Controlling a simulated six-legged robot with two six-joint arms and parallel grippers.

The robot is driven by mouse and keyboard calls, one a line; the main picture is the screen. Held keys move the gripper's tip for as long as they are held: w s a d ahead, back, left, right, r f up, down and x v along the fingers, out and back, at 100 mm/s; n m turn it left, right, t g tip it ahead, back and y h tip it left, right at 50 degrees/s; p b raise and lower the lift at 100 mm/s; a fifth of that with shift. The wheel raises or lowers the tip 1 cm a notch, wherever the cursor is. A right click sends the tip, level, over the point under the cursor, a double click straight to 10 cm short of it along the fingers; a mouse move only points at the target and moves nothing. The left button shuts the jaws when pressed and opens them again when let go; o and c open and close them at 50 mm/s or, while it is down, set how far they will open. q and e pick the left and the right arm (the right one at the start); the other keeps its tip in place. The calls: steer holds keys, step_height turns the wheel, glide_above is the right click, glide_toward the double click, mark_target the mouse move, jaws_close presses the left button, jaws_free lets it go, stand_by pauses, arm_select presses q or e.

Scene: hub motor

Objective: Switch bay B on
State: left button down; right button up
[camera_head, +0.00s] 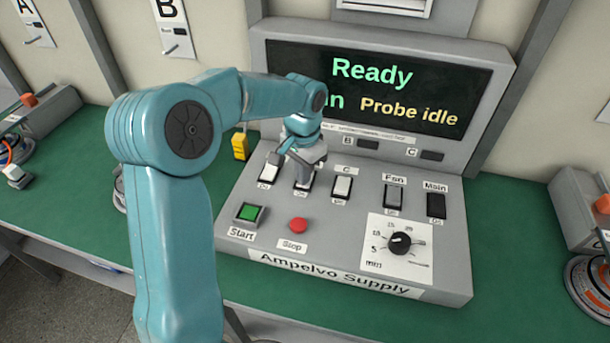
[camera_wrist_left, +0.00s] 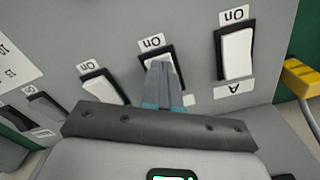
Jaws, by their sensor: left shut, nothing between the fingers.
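The grey supply console (camera_head: 350,278) carries a row of rocker switches. The bay B switch (camera_head: 303,187) is second from the left, between the white A switch (camera_head: 269,167) and the white C switch (camera_head: 342,187). My left gripper (camera_head: 296,158) is shut and empty, pointing down over the B switch. In the left wrist view the shut fingertips (camera_wrist_left: 160,65) lie over the B rocker and cover much of it; its "On" label (camera_wrist_left: 152,41) shows. I cannot tell whether they touch it, nor its position. The A switch (camera_wrist_left: 236,52) is clear beside them. My right gripper is not in view.
The screen (camera_head: 400,85) reads "Ready" and "Probe idle", partly hidden by my left arm. The B lamp (camera_head: 367,143) and C lamp (camera_head: 432,156) look dark. Start (camera_head: 248,213), Stop (camera_head: 299,225), a dial (camera_head: 400,243), Fan (camera_head: 394,196) and Main (camera_head: 436,206) are nearby.

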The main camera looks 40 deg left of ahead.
arm_select(q)
steer(key=shift+w+r+p, duration=0.1)
steer(key=shift+r+p, duration=0.35)
steer(key=shift+p, duration=0.05)
step_height(320, 180, up, 6)
steer(key=p, duration=0.4)
steer(key=shift+p, duration=0.4)
steer(key=shift+f, duration=0.1)
step_height(320, 180, up, 10)
steer(key=p, duration=1)
glide_above(303, 191)
